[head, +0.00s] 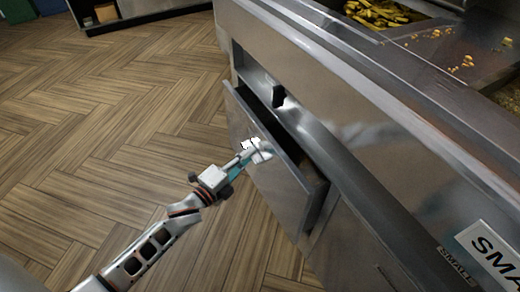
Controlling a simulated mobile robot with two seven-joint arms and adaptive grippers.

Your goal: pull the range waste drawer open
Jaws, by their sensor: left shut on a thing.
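The range waste drawer (298,180) is a steel-fronted drawer low in the range's side. It stands partly pulled out, with a dark gap showing behind its top edge. My left gripper (256,150) is at the upper part of the drawer front and is shut on what seems to be the drawer's handle, which the fingers mostly hide. My right gripper is not in view.
The steel range (340,110) fills the right side, with yellow fries (376,12) in a bin and scattered bits on top. A "SMALL" label (488,252) sits at lower right. The wood floor (110,130) left of the drawer is clear.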

